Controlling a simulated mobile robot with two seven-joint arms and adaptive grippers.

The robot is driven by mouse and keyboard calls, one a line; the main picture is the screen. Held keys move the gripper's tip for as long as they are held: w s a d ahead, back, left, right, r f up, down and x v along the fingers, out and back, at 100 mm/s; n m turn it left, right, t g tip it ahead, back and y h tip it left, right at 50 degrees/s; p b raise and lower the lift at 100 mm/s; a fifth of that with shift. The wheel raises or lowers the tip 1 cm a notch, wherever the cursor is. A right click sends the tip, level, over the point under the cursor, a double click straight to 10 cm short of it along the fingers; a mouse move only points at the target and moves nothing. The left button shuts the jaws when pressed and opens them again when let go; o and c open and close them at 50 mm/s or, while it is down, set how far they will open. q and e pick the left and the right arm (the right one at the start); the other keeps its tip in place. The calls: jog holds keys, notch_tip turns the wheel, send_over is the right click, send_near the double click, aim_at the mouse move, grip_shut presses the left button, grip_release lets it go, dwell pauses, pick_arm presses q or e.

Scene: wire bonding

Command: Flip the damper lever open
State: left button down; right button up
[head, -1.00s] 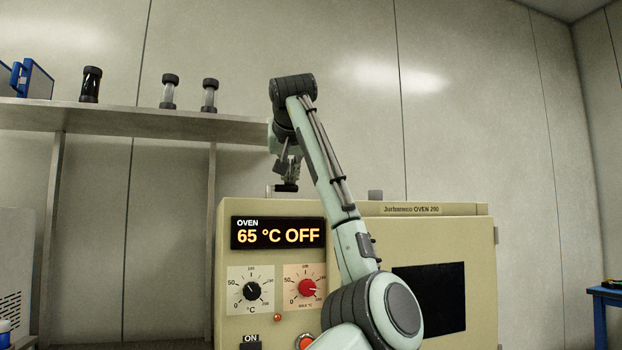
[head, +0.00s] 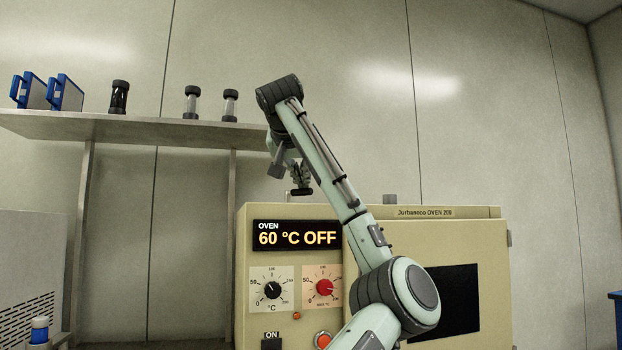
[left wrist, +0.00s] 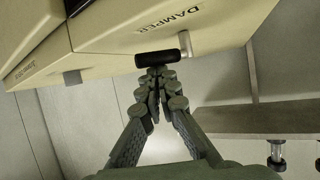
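The damper lever (left wrist: 164,58) has a black cylindrical handle on a short metal shaft, beside the DAMPER label (left wrist: 173,18) on the oven's top. In the head view the black handle (head: 301,191) shows just above the oven (head: 470,232). My left gripper (left wrist: 157,73) has its fingertips drawn together right at the handle; I cannot tell whether they touch it, and the handle does not look clasped between them. In the head view my left gripper (head: 300,174) points down over the handle, partly behind my forearm. My right gripper is not in view.
The oven display (head: 297,236) reads 60 °C OFF. Dials and buttons sit below it. A wall shelf (head: 140,129) at the left holds dark and clear cylinders and blue-framed items, close to my arm's wrist. The wall behind the oven at the right is clear.

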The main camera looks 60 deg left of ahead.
aim_at(305, 189)
pick_arm(q)
jog(key=shift+s+a+f, duration=0.1)
jog(key=shift+s, duration=0.8)
jog(key=shift+w, duration=0.1)
jog(key=shift+w+a+p, duration=0.4)
jog(key=shift+a+p, duration=0.1)
jog(key=shift+a, duration=0.25)
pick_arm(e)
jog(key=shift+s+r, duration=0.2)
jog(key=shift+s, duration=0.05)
pick_arm(q)
jog(key=shift+w+d+r+p, duration=0.1)
jog(key=shift+w+r+p, duration=0.6)
jog(key=shift+r+p, duration=0.3)
jog(key=shift+w+d+r, duration=0.2)
jog(key=shift+w+r, duration=0.2)
jog(key=shift+w, duration=0.1)
jog(key=s+a+r+b, duration=0.1)
jog(key=s+r, duration=0.3)
jog(key=s, duration=0.4)
jog(key=shift+s+r, duration=0.2)
jog(key=shift+s, duration=0.1)
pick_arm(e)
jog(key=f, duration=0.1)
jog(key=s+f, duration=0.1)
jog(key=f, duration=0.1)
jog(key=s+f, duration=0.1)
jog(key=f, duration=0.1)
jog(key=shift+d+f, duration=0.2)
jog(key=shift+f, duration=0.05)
